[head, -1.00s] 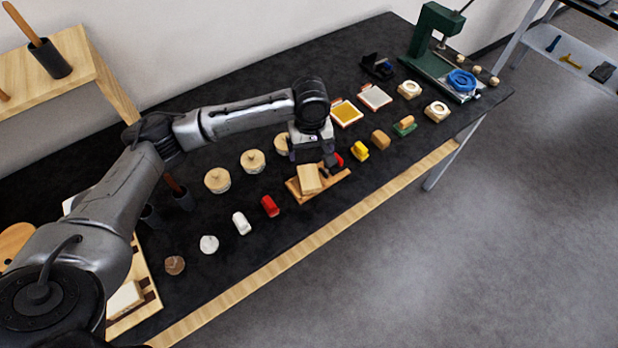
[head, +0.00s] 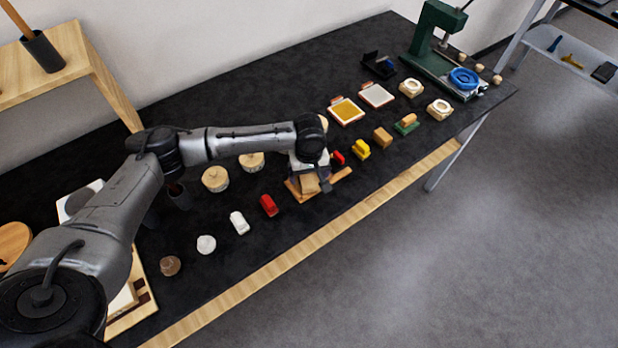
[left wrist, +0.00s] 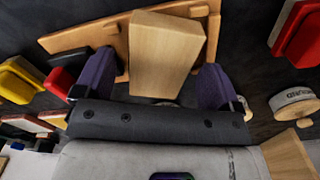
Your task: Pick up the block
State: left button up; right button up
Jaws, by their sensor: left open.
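The block (left wrist: 165,55) is a pale wooden piece resting on a wooden tray (left wrist: 85,40). In the left wrist view it lies between the two purple-padded fingers of my left gripper (left wrist: 158,88), which is open, with a gap on either side of the block. In the head view my left gripper (head: 312,180) is low over the tray (head: 340,176), and the block (head: 309,184) shows partly beneath it. I cannot tell whether a finger touches the block. My right gripper is not in view.
A red piece (head: 269,205) and a white piece (head: 239,223) stand left of the tray. A small red-and-black piece (head: 338,158) and a yellow piece (head: 360,149) stand right of it. Round wooden-topped containers (head: 215,178) stand behind. The table's wooden front edge (head: 300,260) is close.

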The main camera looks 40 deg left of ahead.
pick_arm(q)
jog(key=shift+f, duration=0.4)
jog(key=shift+c, duration=0.4)
jog(key=c, duration=1)
